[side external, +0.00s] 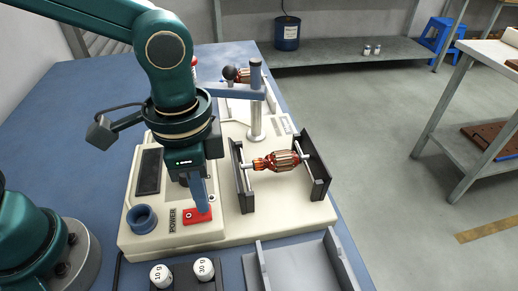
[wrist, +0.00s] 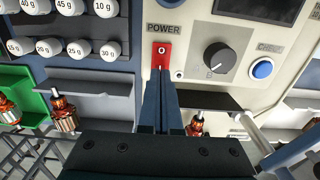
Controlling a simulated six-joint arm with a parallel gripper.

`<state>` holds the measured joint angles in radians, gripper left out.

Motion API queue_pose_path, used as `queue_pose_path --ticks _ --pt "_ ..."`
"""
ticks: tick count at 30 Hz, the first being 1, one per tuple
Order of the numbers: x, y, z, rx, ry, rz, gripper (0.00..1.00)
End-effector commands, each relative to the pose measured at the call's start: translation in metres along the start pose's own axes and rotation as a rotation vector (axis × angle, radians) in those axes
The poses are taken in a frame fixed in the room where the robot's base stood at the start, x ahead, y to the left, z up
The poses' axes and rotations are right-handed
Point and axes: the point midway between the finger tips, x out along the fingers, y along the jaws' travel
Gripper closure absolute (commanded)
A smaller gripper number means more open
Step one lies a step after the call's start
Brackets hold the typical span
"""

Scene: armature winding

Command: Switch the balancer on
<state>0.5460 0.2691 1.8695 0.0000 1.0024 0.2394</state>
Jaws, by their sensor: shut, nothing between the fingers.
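The balancer (side external: 232,232) is a cream machine on the blue bench. Its red power switch (side external: 190,217) lies beside the POWER label near the front; it also shows in the wrist view (wrist: 162,48), with an O mark. The balancer's display (side external: 150,171) is dark. My gripper (side external: 204,210) is shut and empty, pointing down with its tips at the red switch. In the wrist view the fingertips (wrist: 161,70) cover one end of the switch. I cannot tell whether they touch it or which way it is tilted. A copper-wound armature (side external: 276,160) lies across two black supports.
A blue ring (side external: 142,218) sits left of the switch. A dark knob (wrist: 219,56) and a blue button (wrist: 262,69) are near it in the wrist view. White weights (side external: 161,275) stand in front. A grey post (side external: 256,105) rises behind. A grey tray (side external: 292,265) lies front right.

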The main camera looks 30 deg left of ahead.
Motion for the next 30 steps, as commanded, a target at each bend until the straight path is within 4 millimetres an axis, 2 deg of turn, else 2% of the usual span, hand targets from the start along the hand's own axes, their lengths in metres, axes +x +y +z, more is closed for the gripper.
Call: queue_pose_path --ticks 30 --pt "0.015 0.0 0.0 0.0 -0.001 0.0 1.0"
